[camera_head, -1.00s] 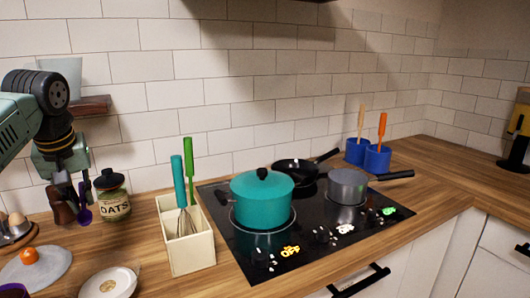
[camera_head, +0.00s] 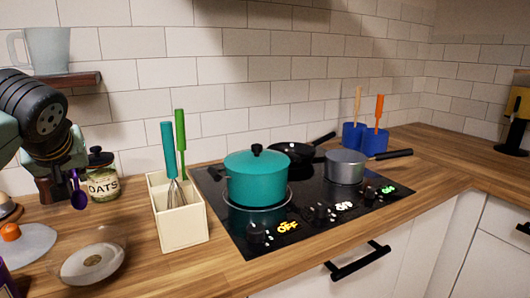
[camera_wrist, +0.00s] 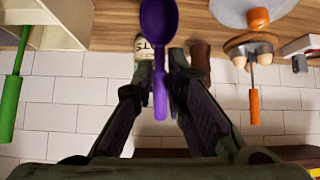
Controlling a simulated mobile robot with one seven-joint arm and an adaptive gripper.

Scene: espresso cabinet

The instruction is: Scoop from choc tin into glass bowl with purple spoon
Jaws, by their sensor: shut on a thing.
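My gripper (camera_wrist: 163,62) is shut on the purple spoon (camera_wrist: 158,20), which also shows in the head view (camera_head: 79,198). In the wrist view the spoon's bowl extends beyond the fingertips and its handle lies between the fingers. In the head view it hangs bowl-down at the left, in front of the oats jar and above the counter. The clear glass bowl (camera_head: 92,262) stands on the counter, lower and nearer than the spoon. A dark purple container (camera_head: 6,284) is cut off at the lower left corner; I cannot tell whether it is the choc tin.
The oats jar (camera_head: 103,180) stands behind the spoon. A cream utensil holder (camera_head: 180,226) stands right of the bowl, beside the hob with a teal pot (camera_head: 257,178). A grey round board (camera_head: 28,245) lies left of the bowl. A shelf (camera_head: 72,82) is above.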

